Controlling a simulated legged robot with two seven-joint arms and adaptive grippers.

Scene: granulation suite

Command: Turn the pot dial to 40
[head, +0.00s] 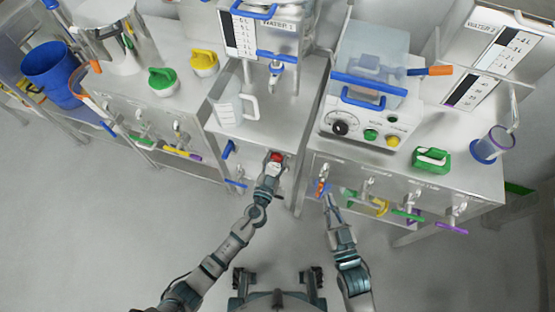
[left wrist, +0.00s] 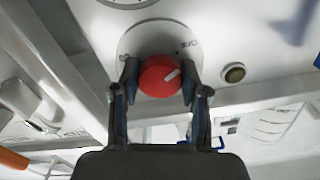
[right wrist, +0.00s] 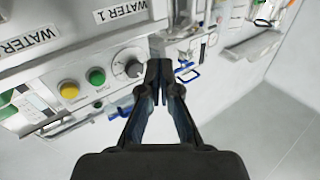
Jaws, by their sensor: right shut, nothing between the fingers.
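A round red dial (head: 277,156) with a pale pointer mark sits on the front of the middle steel bench. My right gripper (right wrist: 160,68) is shut and empty, in front of the right bench.
Green (head: 371,134) and yellow (head: 393,141) buttons are beside the black dial. A clear jug (head: 230,108) stands on the middle bench. Small taps with coloured handles (head: 321,187) stick out from the right bench front near my right gripper. The floor (head: 100,230) before the benches is clear.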

